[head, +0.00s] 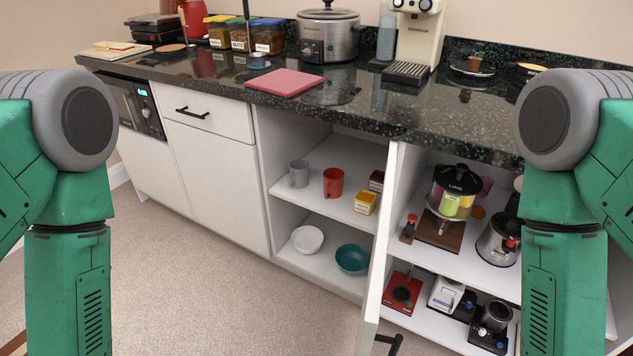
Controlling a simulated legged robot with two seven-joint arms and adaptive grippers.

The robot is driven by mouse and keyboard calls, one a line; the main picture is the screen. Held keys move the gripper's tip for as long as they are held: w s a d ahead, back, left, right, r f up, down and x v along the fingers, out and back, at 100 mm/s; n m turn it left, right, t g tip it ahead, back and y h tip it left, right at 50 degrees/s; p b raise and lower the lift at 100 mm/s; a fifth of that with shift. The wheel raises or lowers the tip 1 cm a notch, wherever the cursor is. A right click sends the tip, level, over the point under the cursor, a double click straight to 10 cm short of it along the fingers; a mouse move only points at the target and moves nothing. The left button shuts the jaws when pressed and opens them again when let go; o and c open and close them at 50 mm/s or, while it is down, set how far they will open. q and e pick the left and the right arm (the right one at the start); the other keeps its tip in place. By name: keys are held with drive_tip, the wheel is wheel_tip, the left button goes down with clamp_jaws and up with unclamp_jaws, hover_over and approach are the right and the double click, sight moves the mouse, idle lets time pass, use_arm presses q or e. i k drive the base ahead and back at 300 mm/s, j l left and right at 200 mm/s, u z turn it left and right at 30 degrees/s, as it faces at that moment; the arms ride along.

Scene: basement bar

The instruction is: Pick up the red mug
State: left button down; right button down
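A red mug (333,182) stands upright on the upper shelf of the open cabinet, below the black counter. A grey mug (298,173) stands to its left on the same shelf, a little apart. A small yellow box (365,203) is to its right. My green left and right arms come down at the two sides of the head view, well apart from the mug. Both grippers are below the picture and cannot be seen.
An open white door (385,240) stands between the mug's cabinet and the right one, which holds a blender and other appliances. A white bowl (307,239) and a teal bowl (352,259) sit on the lower shelf. A red board (285,83) lies on the counter above. The floor at left is clear.

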sight(334, 177)
drive_tip(key=j+z, duration=0.15)
drive_tip(key=z, duration=0.25)
drive_tip(key=j+z, duration=0.15)
drive_tip(key=z, duration=0.25)
drive_tip(key=j+z, duration=0.1)
drive_tip(key=z, duration=0.3)
drive_tip(key=k+j+z, duration=0.1)
drive_tip(key=z, duration=0.25)
drive_tip(key=k+j, duration=0.1)
drive_tip(key=j, duration=0.15)
drive_tip(key=i, duration=0.5)
drive_tip(key=l+z, duration=0.05)
drive_tip(key=l, duration=0.05)
